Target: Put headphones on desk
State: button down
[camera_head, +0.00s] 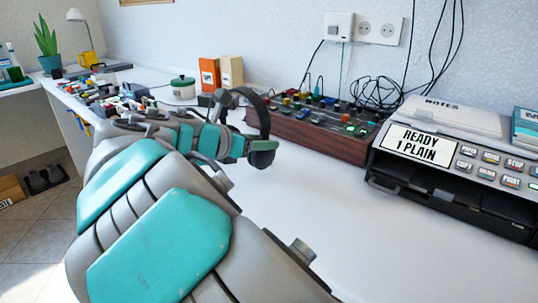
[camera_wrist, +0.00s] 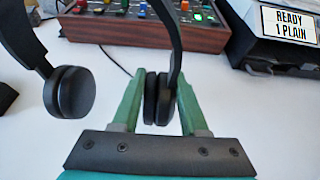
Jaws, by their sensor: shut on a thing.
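The headphones (camera_head: 264,121) are black, with a curved band and round ear cups. In the head view they stand upright at the end of my arm, over the white desk (camera_head: 330,225). In the wrist view my gripper (camera_wrist: 160,100) has its two green fingers shut on one ear cup of the headphones (camera_wrist: 150,97). The other ear cup hangs free to the left. The band runs up out of the wrist view. My arm hides part of the gripper in the head view. I cannot tell whether the headphones touch the desk.
A wood-sided mixer (camera_head: 315,125) with knobs stands behind the headphones. A printer (camera_head: 455,165) is at the right. Orange and cream boxes (camera_head: 220,73), a green-lidded pot (camera_head: 183,87) and small clutter (camera_head: 105,95) lie further left. The desk's front middle is clear.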

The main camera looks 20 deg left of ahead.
aim_at(255, 156)
jog(key=shift+w+d, duration=0.5)
jog(key=shift+d, duration=0.25)
jog(key=shift+f, duration=1.8)
jog(key=shift+c, duration=2.2)
grip_release()
jog(key=shift+f, duration=0.1)
jog(key=shift+s+a+r, duration=0.25)
jog(key=shift+s+r, duration=0.1)
jog(key=shift+s, duration=0.15)
jog(key=shift+v, duration=3.15)
